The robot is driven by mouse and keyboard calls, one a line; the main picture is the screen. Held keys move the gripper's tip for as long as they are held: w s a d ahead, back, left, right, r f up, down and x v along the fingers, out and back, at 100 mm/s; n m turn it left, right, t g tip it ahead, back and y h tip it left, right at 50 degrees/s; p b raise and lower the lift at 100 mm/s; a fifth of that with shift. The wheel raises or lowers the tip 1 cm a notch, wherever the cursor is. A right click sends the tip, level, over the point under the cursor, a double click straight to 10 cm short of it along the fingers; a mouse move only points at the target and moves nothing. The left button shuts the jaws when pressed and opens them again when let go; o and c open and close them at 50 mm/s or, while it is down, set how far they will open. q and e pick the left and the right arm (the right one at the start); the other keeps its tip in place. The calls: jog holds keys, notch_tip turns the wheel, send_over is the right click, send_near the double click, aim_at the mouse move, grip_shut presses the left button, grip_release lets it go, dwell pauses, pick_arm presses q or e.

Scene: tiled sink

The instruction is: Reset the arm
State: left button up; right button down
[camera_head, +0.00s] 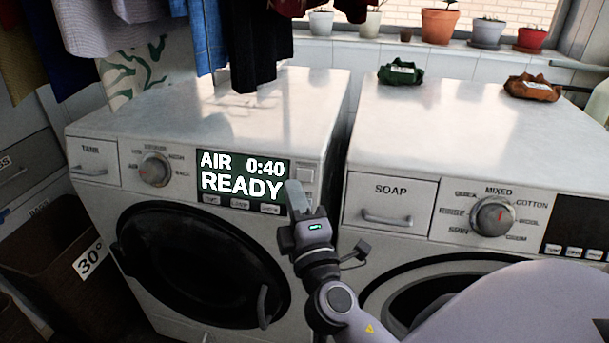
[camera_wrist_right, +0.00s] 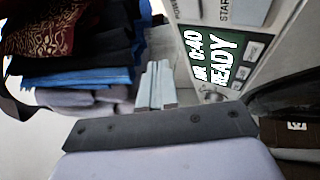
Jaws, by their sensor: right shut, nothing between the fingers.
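My right gripper (camera_head: 297,197) is in front of the left machine, near the right end of its display panel. Its fingers point up and are together, with nothing held. In the right wrist view the two closed fingers (camera_wrist_right: 156,86) show side by side, with the display to their right. The left machine (camera_head: 225,110) has a lit display (camera_head: 243,178) reading "AIR 0:40 READY", a dial (camera_head: 154,169) and a closed round door (camera_head: 200,265). A square button (camera_head: 306,174) sits right of the display, just above the fingertips. My left gripper is not in view.
A second machine (camera_head: 450,130) stands on the right, with a closed soap drawer (camera_head: 390,204) and a round door partly hidden by my arm. Clothes (camera_head: 255,50) hang above the left machine. Green (camera_head: 401,73) and brown (camera_head: 532,88) cloth bundles lie on the right machine. A brown bin (camera_head: 50,245) stands at left.

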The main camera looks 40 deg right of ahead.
dwell(0.5)
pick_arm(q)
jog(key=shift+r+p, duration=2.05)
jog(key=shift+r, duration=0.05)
pick_arm(e)
jog(key=s+a+f+m+g+y, duration=0.2)
jog(key=s+f, duration=0.3)
jog(key=f, duration=0.3)
jog(key=s+a+f+m+g+y, duration=0.3)
jog(key=s+f+m+g+y, duration=0.1)
jog(key=f, duration=0.5)
jog(key=s+a+f+m+g+y, duration=0.2)
jog(key=s+f+m+g+y, duration=0.1)
jog(key=s+f, duration=0.4)
jog(key=shift+a+f+m+g, duration=0.2)
jog(key=shift+f+m+g, duration=0.1)
jog(key=shift+f+m, duration=0.65)
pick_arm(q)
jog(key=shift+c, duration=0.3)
pick_arm(e)
jog(key=shift+w, duration=0.1)
